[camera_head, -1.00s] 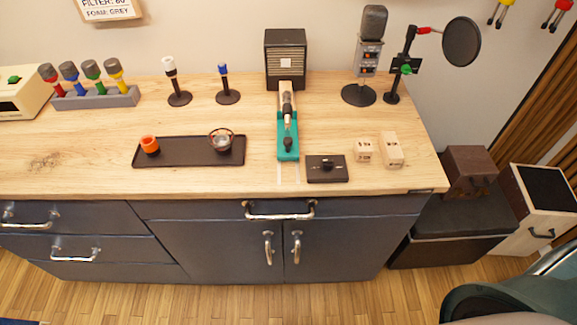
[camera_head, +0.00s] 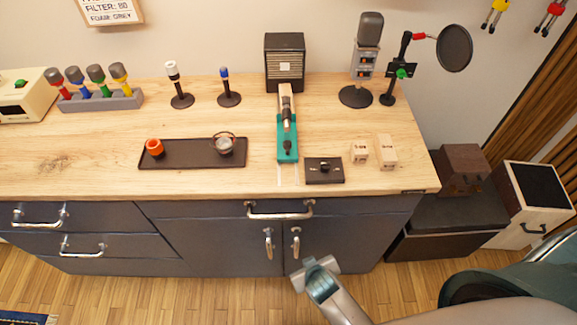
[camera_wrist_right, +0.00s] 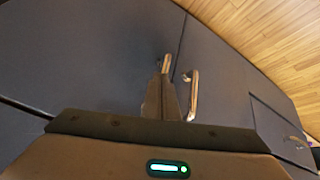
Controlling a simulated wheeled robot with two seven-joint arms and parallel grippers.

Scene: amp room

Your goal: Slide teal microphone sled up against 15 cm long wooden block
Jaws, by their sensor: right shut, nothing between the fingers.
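The teal microphone sled (camera_head: 287,152) lies lengthwise on the wooden worktop, with a microphone (camera_head: 286,107) on it. There is a clear gap between sled and blocks. My right gripper (camera_head: 314,272) is low in front of the cabinet doors, away from the worktop. Its fingers (camera_wrist_right: 166,95) are shut and empty in the wrist view. My left gripper is out of view.
A black box with a knob (camera_head: 324,170) sits between the sled's near end and the blocks. A dark tray (camera_head: 180,154) lies to the left. Microphone stands are at the back. Cabinet handles (camera_head: 280,210) stick out below the worktop edge.

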